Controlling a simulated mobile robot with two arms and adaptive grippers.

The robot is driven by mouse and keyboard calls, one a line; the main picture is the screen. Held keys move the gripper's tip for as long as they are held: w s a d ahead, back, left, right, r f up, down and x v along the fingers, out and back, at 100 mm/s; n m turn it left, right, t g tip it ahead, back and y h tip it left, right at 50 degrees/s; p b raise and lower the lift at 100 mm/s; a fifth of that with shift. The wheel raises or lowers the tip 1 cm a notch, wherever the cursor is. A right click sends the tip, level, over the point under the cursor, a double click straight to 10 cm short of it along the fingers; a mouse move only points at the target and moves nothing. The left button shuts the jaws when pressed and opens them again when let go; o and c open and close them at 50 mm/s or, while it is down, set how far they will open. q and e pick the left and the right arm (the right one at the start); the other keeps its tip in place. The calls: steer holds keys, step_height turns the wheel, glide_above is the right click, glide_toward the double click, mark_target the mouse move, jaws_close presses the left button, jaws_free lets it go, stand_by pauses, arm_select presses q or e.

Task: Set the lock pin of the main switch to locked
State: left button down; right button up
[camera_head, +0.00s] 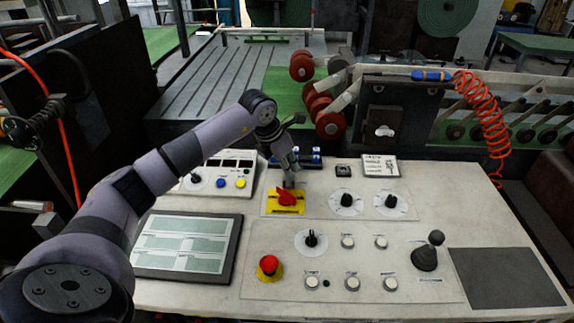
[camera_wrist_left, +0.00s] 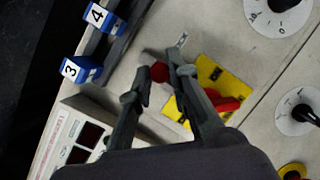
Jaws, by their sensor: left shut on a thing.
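The main switch is a red rotary handle (camera_head: 286,197) on a yellow plate (camera_head: 289,209), on the sloped console panel. In the left wrist view the red handle (camera_wrist_left: 222,102) lies across the yellow plate (camera_wrist_left: 207,73), partly behind my finger. A small round red knob (camera_wrist_left: 159,72), which looks like the lock pin, shows between my fingertips beside the plate's edge. My left gripper (camera_head: 290,183) points down just behind the switch; in the wrist view its fingers (camera_wrist_left: 160,78) are shut on that red knob. The pin's lower part is hidden. My right gripper is not in view.
Blue numbered blocks (camera_wrist_left: 88,69) stand close behind the gripper. Black dials (camera_head: 346,200) are to the right, a red emergency button (camera_head: 268,266) in front. A display panel (camera_head: 186,244) lies left, a joystick (camera_head: 427,255) right. A coiled orange hose (camera_head: 484,115) hangs at the back right.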

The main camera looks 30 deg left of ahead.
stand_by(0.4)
arm_select(q)
steer(key=shift+s+d+f, duration=0.1)
steer(key=shift+s+f, duration=0.05)
steer(key=shift+s, duration=0.05)
steer(key=shift+s+d+b, duration=0.4)
steer(key=shift+s+b, duration=0.05)
steer(key=shift+s, duration=0.2)
steer(key=shift+d, duration=0.1)
steer(key=c, duration=1.9)
jaws_free()
steer(key=o, duration=0.4)
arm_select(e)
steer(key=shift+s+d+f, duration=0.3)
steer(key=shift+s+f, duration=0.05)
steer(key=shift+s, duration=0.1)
